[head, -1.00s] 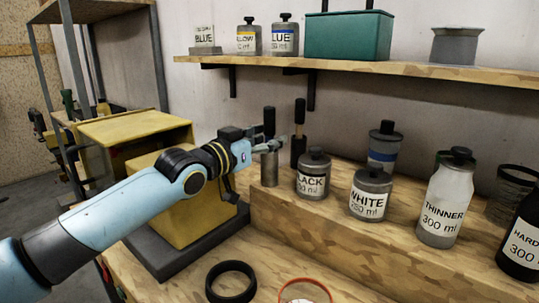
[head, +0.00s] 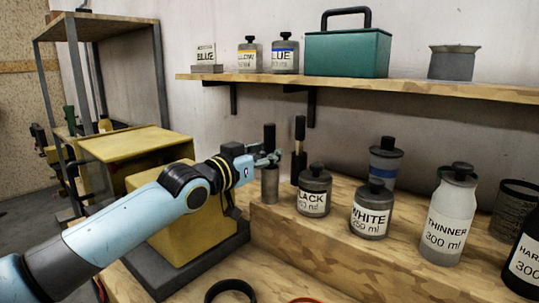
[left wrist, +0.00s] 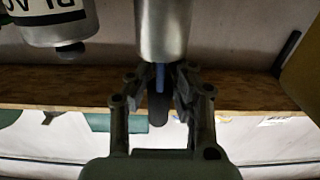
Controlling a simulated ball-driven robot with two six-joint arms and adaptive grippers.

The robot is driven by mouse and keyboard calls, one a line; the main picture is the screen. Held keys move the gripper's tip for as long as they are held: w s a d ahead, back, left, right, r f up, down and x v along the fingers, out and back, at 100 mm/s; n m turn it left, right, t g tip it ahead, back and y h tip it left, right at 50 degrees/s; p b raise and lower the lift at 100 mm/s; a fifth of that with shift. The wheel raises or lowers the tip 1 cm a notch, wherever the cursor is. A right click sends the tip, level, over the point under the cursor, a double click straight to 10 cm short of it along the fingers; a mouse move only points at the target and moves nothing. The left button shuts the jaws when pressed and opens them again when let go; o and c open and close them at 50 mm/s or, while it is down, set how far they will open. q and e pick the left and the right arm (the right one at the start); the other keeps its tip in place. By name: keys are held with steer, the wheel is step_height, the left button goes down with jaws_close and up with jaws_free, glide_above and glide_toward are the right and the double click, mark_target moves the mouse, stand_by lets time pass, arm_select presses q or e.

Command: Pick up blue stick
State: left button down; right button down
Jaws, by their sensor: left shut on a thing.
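The blue stick (left wrist: 160,77) shows in the left wrist view as a narrow blue strip with a dark end, between my fingers. In the head view its dark upper end (head: 269,136) stands upright above a grey metal cylinder (head: 270,186), which also fills the top middle of the left wrist view (left wrist: 163,30). My left gripper (head: 270,160) is shut on the stick just above the cylinder's rim; it also shows in the left wrist view (left wrist: 160,98). The fingers hide part of the stick. My right gripper is in neither view.
A second dark upright stick (head: 299,145) stands close to the right. The BLACK bottle (head: 315,190), WHITE bottle (head: 371,212) and THINNER bottle (head: 448,218) line the raised wooden step. A wooden shelf (head: 400,86) runs above. A yellow box (head: 180,225) is under my left arm.

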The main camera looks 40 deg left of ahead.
mark_target(268, 123)
arm_select(q)
step_height(268, 123, up, 10)
steer(key=shift+r+p, duration=0.1)
steer(key=shift+p, duration=0.25)
steer(key=shift+r+p, duration=1.8)
steer(key=c, duration=1.7)
jaws_free()
steer(key=shift+c, duration=0.2)
steer(key=shift+f, duration=0.1)
jaws_close()
